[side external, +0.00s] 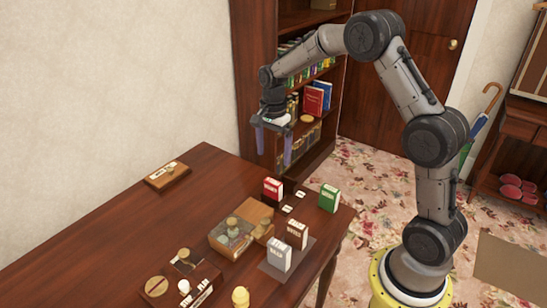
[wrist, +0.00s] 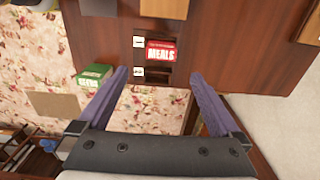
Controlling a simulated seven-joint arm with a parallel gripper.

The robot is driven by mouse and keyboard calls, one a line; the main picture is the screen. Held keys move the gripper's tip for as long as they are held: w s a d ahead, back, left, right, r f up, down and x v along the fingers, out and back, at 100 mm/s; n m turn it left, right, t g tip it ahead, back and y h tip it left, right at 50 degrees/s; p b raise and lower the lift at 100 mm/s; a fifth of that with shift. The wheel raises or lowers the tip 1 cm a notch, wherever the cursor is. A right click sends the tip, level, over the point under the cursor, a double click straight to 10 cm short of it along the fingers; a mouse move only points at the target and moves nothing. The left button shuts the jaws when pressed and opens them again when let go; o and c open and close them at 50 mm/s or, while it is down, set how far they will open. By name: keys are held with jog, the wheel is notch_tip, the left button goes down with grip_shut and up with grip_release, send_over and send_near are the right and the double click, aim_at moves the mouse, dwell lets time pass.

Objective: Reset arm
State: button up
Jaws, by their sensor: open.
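My gripper (side external: 274,143) hangs in the air above the far right part of the wooden table (side external: 110,222) in the side external view, fingers pointing down. In the wrist view my gripper (wrist: 160,95) shows two purple fingers spread wide with nothing between them. A red box labelled "MEALS" (wrist: 161,52) lies ahead of the fingers on the table; the red box (side external: 272,189) also shows in the side external view. A green box (side external: 329,198) stands near the table's right edge, and it shows left of the fingers in the wrist view (wrist: 95,75).
A wooden box (side external: 232,236) and several small items sit mid-table. A bookshelf (side external: 250,75) stands behind the table.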

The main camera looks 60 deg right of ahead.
jog(key=s+a+r+n+t, duration=0.2)
jog(key=s+a+r, duration=0.25)
jog(key=r, duration=0.45)
jog(key=s+a+r+n+t, duration=0.2)
jog(key=s+a+r+n, duration=0.15)
jog(key=s+r, duration=0.4)
jog(key=s+a+f+n, duration=0.1)
jog(key=s+a+n, duration=0.1)
jog(key=s+n, duration=0.4)
jog(key=s+a+f+n+t, duration=0.1)
jog(key=s+a+n, duration=0.1)
jog(key=s+n, duration=0.4)
jog(key=s, duration=0.3)
jog(key=shift+s+f+t, duration=0.3)
jog(key=shift+f, duration=0.1)
